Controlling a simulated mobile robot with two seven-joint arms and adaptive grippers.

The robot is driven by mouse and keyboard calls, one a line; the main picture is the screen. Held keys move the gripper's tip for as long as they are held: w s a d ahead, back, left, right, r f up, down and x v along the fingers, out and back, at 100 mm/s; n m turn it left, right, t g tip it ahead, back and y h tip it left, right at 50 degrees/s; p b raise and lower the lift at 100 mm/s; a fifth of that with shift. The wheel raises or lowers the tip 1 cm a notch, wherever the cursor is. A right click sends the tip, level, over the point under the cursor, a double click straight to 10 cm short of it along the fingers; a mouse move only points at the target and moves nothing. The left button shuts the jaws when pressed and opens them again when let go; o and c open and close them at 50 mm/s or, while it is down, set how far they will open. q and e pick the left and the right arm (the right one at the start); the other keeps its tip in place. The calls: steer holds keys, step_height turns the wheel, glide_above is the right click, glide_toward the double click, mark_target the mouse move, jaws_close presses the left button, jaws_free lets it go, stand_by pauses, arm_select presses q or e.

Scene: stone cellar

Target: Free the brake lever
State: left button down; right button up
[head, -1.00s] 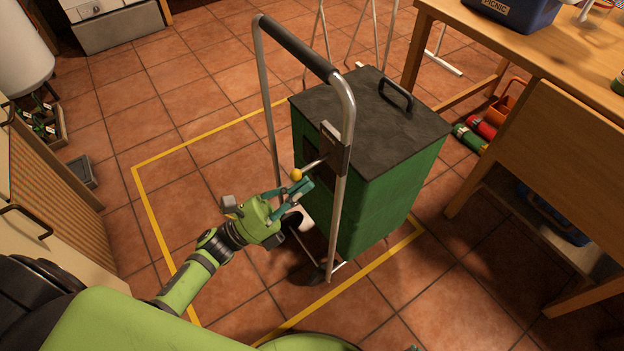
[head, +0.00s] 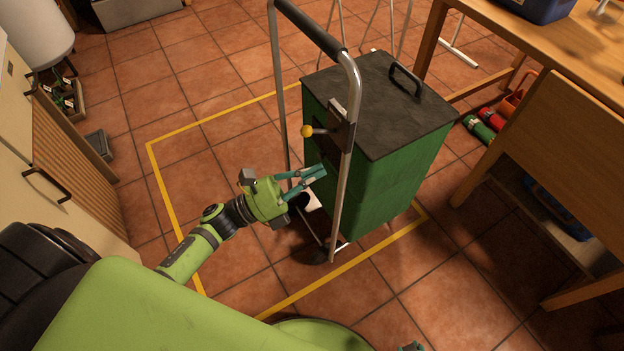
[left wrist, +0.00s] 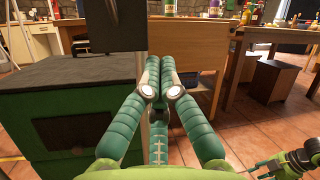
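The brake lever (head: 320,131) is a short metal rod with a yellow knob (head: 307,131). It sticks out to the left, about level in the picture, from a dark bracket (head: 340,120) on the metal handle frame of a green cart (head: 390,160). My left gripper (head: 322,172) is below the knob and apart from it, near the frame's upright. In the left wrist view its fingertips (left wrist: 161,72) meet with nothing visible between them; the knob does not show there. My right gripper (left wrist: 262,168) shows at the lower right of that view, its fingers too small to judge.
The cart stands inside a yellow floor outline (head: 160,185). A wooden table (head: 560,70) stands to the right, with red and green cylinders (head: 480,128) by it. A cabinet (head: 75,185) is at the left.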

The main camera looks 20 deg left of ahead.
arm_select(q)
steer(key=s+a, duration=0.6)
steer(key=a, duration=0.1)
steer(key=shift+s+a+f, duration=0.15)
steer(key=shift+s+a, duration=0.05)
steer(key=shift+s, duration=0.1)
arm_select(e)
steer(key=shift+w+a+f, duration=0.1)
steer(key=shift+w+f, duration=0.05)
steer(key=shift+w, duration=0.25)
steer(key=shift+w, duration=0.1)
